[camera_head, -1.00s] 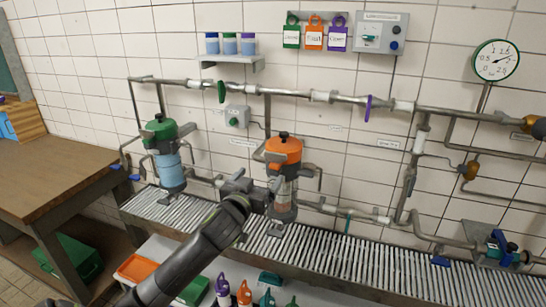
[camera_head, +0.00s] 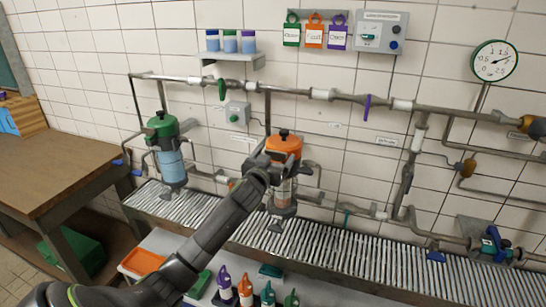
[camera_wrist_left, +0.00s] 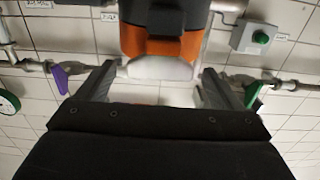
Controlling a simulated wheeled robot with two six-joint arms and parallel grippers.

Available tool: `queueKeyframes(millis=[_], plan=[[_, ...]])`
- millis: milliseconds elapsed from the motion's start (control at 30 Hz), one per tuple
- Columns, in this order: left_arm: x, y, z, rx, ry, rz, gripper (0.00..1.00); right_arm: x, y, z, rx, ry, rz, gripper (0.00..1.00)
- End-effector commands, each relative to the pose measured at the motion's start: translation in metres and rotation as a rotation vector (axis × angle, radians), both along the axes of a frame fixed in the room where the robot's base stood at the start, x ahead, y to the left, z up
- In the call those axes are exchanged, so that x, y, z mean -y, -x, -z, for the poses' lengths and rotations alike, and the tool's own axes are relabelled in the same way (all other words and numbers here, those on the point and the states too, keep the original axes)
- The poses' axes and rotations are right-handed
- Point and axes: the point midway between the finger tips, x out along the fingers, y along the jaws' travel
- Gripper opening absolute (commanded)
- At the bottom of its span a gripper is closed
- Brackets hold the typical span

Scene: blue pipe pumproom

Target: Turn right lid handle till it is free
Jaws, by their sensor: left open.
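The right filter housing has an orange lid (camera_head: 286,146) with a small dark knob (camera_head: 284,133) on top. A lid handle is hard to make out, as my gripper covers the lid's left side. The left housing has a green lid (camera_head: 161,124). My left gripper (camera_head: 265,158) is at the left front edge of the orange lid. In the left wrist view, my open fingers (camera_wrist_left: 157,88) stand apart with nothing between them, and the orange lid (camera_wrist_left: 187,47) lies just beyond. I cannot tell whether they touch it. My right gripper is not in view.
A grated trough (camera_head: 345,250) runs below the pipes. Coloured bottles (camera_head: 245,290) and an orange tray (camera_head: 142,261) are on a low surface in front. A wooden table (camera_head: 55,170) stands at left. Pipes with a purple valve handle (camera_head: 366,107) run along the wall.

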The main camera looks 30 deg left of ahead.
Motion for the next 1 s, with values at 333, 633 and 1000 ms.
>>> queueKeyframes(millis=[333,633,1000], plan=[[0.000,0.000,0.000,0.000,0.000,0.000,0.74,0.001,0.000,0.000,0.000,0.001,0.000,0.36],[0.000,0.000,0.000,0.000,0.000,-0.001,0.43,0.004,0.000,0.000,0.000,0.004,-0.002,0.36],[0.006,-0.003,0.006,0.003,-0.001,-0.170,0.42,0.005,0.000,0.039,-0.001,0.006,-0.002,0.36]])
